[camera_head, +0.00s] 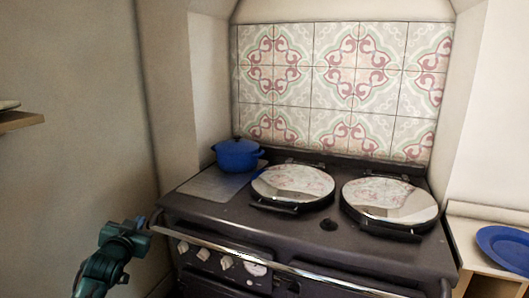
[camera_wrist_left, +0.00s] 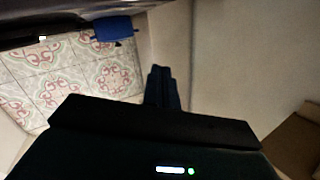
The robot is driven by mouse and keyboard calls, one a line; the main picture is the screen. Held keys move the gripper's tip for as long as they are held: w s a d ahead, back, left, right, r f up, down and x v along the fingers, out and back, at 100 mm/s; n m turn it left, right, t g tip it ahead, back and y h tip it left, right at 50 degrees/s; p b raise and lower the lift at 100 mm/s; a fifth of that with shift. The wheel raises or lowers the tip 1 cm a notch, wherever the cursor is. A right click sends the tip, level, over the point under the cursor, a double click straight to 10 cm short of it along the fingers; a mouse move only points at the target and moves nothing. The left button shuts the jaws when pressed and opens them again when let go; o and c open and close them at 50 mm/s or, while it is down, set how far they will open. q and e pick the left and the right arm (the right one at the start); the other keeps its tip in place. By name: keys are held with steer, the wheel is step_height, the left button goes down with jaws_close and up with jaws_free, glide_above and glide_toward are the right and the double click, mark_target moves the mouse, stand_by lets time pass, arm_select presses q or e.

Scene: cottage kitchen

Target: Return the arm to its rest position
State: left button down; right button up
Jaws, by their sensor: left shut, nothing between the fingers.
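My left gripper (camera_head: 140,224) is at the lower left in the head view, in front of the left front corner of the stove. In the left wrist view its fingers (camera_wrist_left: 162,74) are together and empty, with a plain wall behind them. Whether the gripper touches the stove's front rail cannot be told from the head view. My right gripper is not in view.
The dark stove (camera_head: 300,228) has a front rail (camera_head: 270,257) and two round shiny lids. A blue pot (camera_head: 237,155) stands at its back left; it also shows in the left wrist view (camera_wrist_left: 113,28). A blue plate (camera_head: 503,247) lies on the right counter. A shelf (camera_head: 20,121) juts in at left.

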arm_select(q)
steer(key=s+d+f+m+g+h, duration=0.1)
steer(key=s+d+f+g+h, duration=0.1)
steer(key=s+d+f, duration=0.55)
steer(key=s+d+f+g+h, duration=0.1)
steer(key=s+d+f, duration=0.3)
steer(key=s+f, duration=0.6)
steer(key=s+d+f+g+h, duration=0.1)
steer(key=s+d, duration=0.3)
steer(key=s, duration=0.6)
steer(key=s+d+f+g, duration=0.2)
steer(key=s+d+f, duration=0.1)
steer(key=s, duration=0.7)
steer(key=shift+d+f+n+h, duration=0.3)
steer(key=shift+d+n+h, duration=0.05)
steer(key=shift+n+h, duration=0.05)
steer(key=shift+s, duration=0.1)
